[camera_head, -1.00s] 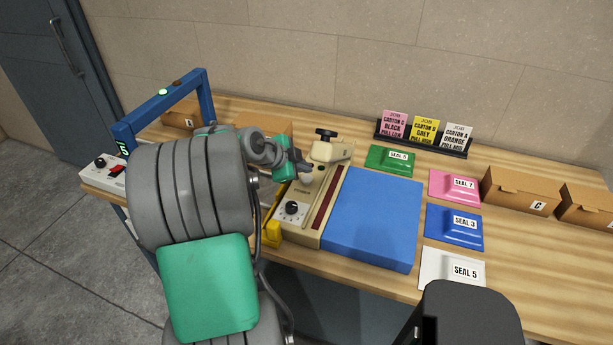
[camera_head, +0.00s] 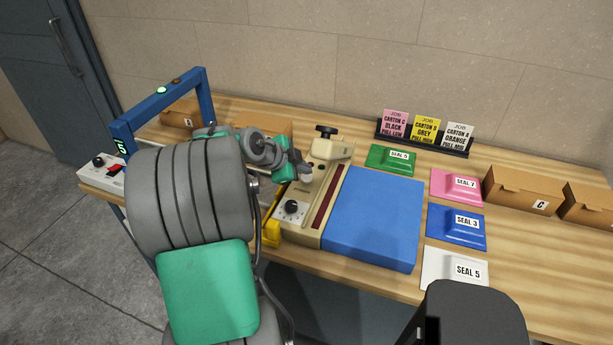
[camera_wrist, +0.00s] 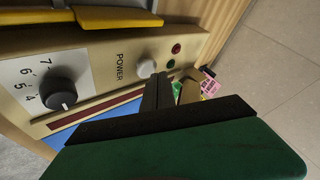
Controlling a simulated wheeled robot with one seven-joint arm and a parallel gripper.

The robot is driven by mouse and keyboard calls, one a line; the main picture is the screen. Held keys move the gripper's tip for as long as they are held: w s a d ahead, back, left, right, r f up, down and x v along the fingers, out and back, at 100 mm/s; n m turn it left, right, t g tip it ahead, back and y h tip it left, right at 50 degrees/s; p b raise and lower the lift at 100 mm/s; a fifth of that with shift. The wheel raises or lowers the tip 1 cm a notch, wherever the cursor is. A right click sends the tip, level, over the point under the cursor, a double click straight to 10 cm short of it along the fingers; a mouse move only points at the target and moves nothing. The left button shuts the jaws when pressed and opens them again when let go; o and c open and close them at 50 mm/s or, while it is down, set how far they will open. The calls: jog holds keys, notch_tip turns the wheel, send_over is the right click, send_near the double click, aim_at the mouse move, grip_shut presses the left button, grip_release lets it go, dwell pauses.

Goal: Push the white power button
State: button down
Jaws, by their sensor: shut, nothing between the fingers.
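The white power button (camera_wrist: 147,68) is a round knob on the cream front panel of the sealing machine, beside the printed word POWER. My gripper (camera_wrist: 163,88) is shut and empty, its dark fingertips just beside the button in the wrist view. A small gap seems to show, but I cannot tell for sure whether they touch. In the head view my gripper (camera_head: 303,172) is over the cream machine (camera_head: 325,190), and the button is not clearly seen there.
A black dial (camera_wrist: 58,93) and small red (camera_wrist: 176,48) and green (camera_wrist: 171,63) lamps share the panel. A yellow part (camera_wrist: 115,17) borders it. A blue platform (camera_head: 375,215) adjoins the machine. Seal packets and cartons (camera_head: 520,188) lie to the right. A blue frame (camera_head: 160,105) stands left.

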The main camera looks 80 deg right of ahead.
aim_at(304, 178)
jog(key=shift+f+b, duration=0.75)
jog(key=shift+b, duration=0.1)
dwell(0.6)
jog(key=shift+r, duration=0.15)
jog(key=shift+r+p, duration=0.45)
jog(key=shift+r, duration=0.6)
notch_tip(304, 178, up, 6)
jog(key=p, duration=0.1)
jog(key=shift+p, duration=0.35)
